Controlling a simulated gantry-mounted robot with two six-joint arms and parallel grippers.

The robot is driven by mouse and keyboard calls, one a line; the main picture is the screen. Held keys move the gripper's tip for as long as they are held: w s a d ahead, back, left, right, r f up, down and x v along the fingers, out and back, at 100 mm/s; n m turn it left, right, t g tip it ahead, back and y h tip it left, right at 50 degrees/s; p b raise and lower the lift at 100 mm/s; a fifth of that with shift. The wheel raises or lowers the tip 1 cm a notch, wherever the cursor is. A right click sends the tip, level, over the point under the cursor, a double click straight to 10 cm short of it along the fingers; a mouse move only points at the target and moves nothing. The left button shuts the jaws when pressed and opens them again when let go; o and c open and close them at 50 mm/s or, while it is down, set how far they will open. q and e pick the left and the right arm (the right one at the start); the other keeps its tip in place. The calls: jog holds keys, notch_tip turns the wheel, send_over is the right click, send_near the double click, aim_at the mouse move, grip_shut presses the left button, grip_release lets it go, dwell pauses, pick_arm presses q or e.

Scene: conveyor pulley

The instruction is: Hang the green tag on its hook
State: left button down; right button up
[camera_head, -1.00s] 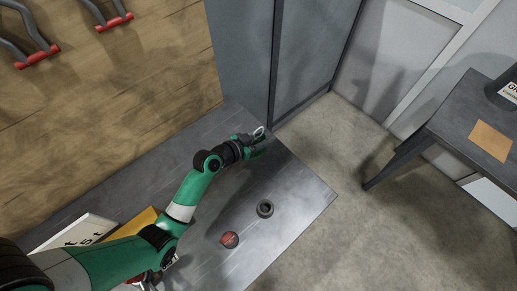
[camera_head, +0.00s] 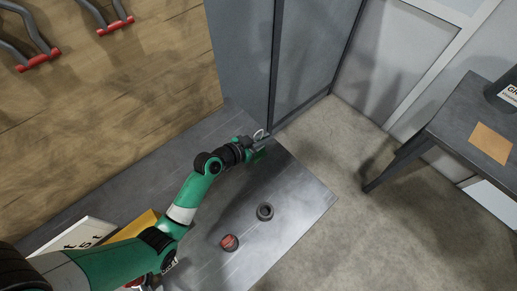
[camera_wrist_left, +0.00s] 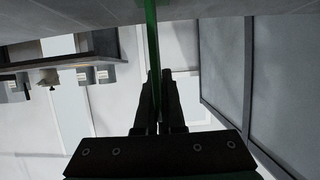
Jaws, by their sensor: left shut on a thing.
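My left gripper (camera_head: 252,143) is above the far end of the grey metal bench, close to the grey cabinet. It is shut on the green tag (camera_head: 262,147), which shows only as a small dark green patch at the fingertips. In the left wrist view the green tag (camera_wrist_left: 151,40) is seen edge-on as a thin upright green strip between the fingers (camera_wrist_left: 160,82). A small pale loop shows at the fingertips in the head view. I cannot make out a hook for the tag. My right gripper is not in view.
On the bench (camera_head: 290,220) lie a dark ring (camera_head: 265,211) and a red-topped round part (camera_head: 229,242). A grey cabinet (camera_head: 240,60) stands beyond the bench. A dark table (camera_head: 455,125) stands at right.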

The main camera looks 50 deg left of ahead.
pick_arm(q)
jog(key=shift+r+p, duration=0.5)
jog(key=shift+r, duration=0.15)
jog(key=shift+r+p, duration=4)
jog(key=shift+r, duration=0.45)
jog(key=s+d+f, duration=0.2)
jog(key=s+d, duration=0.7)
jog(key=d, duration=0.2)
jog(key=s+r+p, duration=0.3)
jog(key=r+p, duration=0.8)
jog(key=p, duration=0.2)
jog(key=s+r+p, duration=0.3)
jog(key=r+p, duration=0.9)
jog(key=p, duration=0.1)
jog(key=shift+s+d+r, duration=0.15)
jog(key=shift+s+r, duration=0.05)
jog(key=shift+r, duration=0.1)
